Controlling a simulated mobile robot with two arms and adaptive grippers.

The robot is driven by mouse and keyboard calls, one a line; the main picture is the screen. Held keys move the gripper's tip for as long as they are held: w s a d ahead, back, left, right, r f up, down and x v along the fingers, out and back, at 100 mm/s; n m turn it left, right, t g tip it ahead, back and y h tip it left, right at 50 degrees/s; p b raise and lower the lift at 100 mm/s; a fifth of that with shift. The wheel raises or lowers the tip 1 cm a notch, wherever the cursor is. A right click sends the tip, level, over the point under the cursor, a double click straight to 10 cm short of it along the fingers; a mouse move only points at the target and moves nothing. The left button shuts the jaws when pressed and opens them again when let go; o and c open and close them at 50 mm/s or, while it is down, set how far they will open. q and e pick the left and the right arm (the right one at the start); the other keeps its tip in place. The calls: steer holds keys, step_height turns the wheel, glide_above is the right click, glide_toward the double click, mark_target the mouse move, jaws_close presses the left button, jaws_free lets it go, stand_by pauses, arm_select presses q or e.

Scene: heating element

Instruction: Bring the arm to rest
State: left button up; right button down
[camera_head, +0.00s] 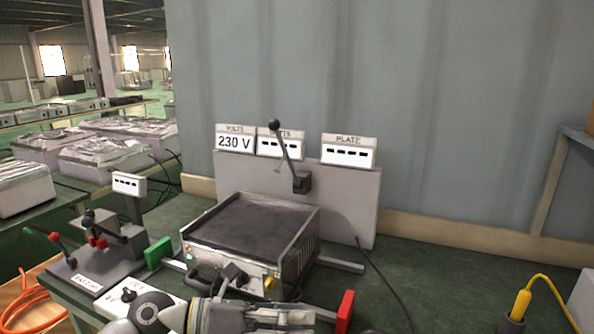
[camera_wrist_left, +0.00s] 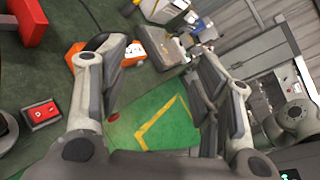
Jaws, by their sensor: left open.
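My left arm comes in along the bottom of the head view. Its gripper (camera_head: 300,318) lies in front of the hot plate unit (camera_head: 250,230), below its front face, with the fingers pointing right. In the left wrist view the two fingers of my left gripper (camera_wrist_left: 162,60) are spread wide with nothing between them. Whether the arm touches the bench or the unit cannot be told. My right gripper is not in view.
Behind the plate stands a panel (camera_head: 345,195) with a black-knobbed lever (camera_head: 286,155) and display boxes, one reading 230 V. A red block (camera_head: 345,310) sits close right of the gripper. A lever stand (camera_head: 100,255) is at left. A cable (camera_head: 385,275) runs at right.

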arm_select(q)
step_height(320, 180, up, 5)
steer(key=n+t+h, duration=0.4)
steer(key=n, duration=0.1)
steer(key=w+a+n+t+y, duration=0.5)
steer(key=a+n+t+y, duration=0.45)
steer(key=n+t, duration=0.75)
steer(key=s+a+f+n+g+y, duration=0.2)
steer(key=a+f+n+g+y, duration=0.25)
steer(key=f+n, duration=0.4)
steer(key=s+a+f+n+g+y, duration=0.3)
steer(key=a+f+n+g+y, duration=0.15)
steer(key=f+n+y, duration=0.35)
steer(key=s+a+f+n+g+h, duration=0.1)
steer(key=s+f+n+g, duration=0.1)
steer(key=s+f+g, duration=0.55)
steer(key=s+a+f+n+g+h, duration=0.1)
steer(key=s+f+n+g, duration=0.2)
steer(key=s+f, duration=0.9)
steer(key=s+f+g, duration=0.1)
steer(key=s+f, duration=0.1)
steer(key=f, duration=1)
steer(key=s+f, duration=0.3)
steer(key=f, duration=0.9)
steer(key=s+a+f+m+g, duration=0.1)
steer(key=s+a+f, duration=0.1)
steer(key=s+f, duration=1.2)
steer(key=shift+s+a+f, duration=0.25)
steer(key=shift+s+f, duration=0.15)
steer(key=shift+s, duration=0.55)
